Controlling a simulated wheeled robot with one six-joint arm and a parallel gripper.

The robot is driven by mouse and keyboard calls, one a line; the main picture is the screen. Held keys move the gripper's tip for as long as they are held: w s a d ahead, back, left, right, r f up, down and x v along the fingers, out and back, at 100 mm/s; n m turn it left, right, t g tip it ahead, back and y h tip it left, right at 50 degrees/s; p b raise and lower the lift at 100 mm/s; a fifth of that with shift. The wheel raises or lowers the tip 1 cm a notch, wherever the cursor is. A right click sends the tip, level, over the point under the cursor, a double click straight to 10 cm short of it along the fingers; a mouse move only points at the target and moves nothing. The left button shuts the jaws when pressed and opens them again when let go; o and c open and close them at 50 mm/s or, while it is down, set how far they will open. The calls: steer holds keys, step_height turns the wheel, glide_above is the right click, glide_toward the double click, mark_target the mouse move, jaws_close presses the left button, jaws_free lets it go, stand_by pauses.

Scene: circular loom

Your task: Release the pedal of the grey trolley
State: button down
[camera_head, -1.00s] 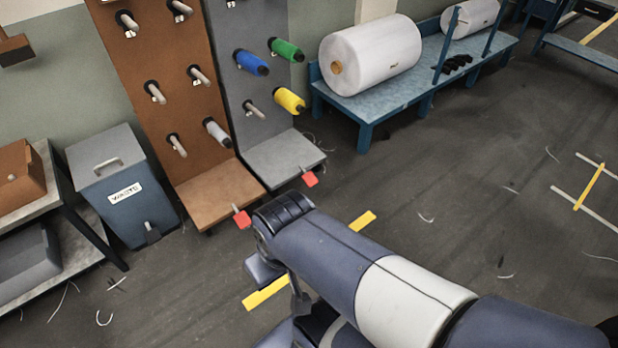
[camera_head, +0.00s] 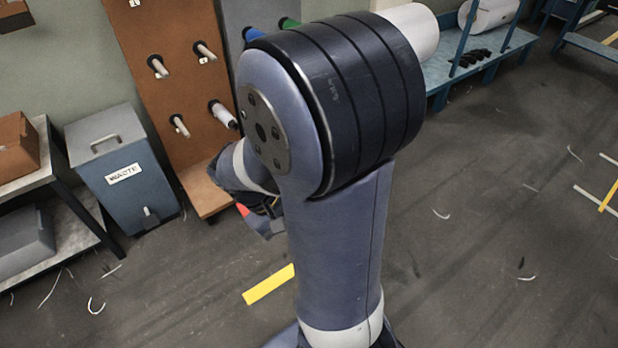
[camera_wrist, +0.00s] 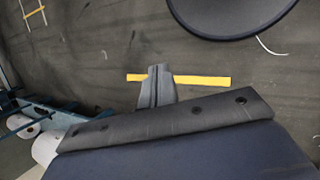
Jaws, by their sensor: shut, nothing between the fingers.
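The grey trolley (camera_head: 232,25) is a tall grey peg panel beside the brown one in the head view. My arm hides most of it, including its base and red pedal. The ends of a blue cone (camera_head: 252,34) and a green cone (camera_head: 289,23) show on it. My gripper (camera_wrist: 160,72) is shut and empty in the wrist view, above the dark floor and a yellow floor strip. In the head view it is partly hidden behind my arm, low in front of the trolleys. The trolley's pedal is not visible in the wrist view.
The brown trolley (camera_head: 165,95) stands left of the grey one, with a bit of its red pedal (camera_head: 242,210) showing. A blue waste bin (camera_head: 125,185) and a shelf stand further left. A blue bench (camera_head: 440,72) with white rolls stands behind.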

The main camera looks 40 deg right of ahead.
steer(key=w+d+f+n+g+h+b, duration=0.15)
steer(key=w+d+f+h+b, duration=0.35)
steer(key=f, duration=0.7)
steer(key=w+d+f+n+g+h+b, duration=0.1)
steer(key=w+f+n+b, duration=0.15)
steer(key=f+b, duration=0.7)
steer(key=w+d+f+n+g+h+b, duration=0.1)
steer(key=w+d+f+h+b, duration=0.25)
steer(key=f, duration=1.15)
step_height(320, 180, down, 32)
steer(key=s+d+n+t+h+b, duration=0.2)
steer(key=n+t+h+b, duration=0.4)
steer(key=b, duration=0.6)
steer(key=shift+s+n+t+b, duration=0.3)
steer(key=shift+n+t, duration=0.05)
steer(key=shift+n, duration=0.05)
steer(key=shift+h, duration=0.25)
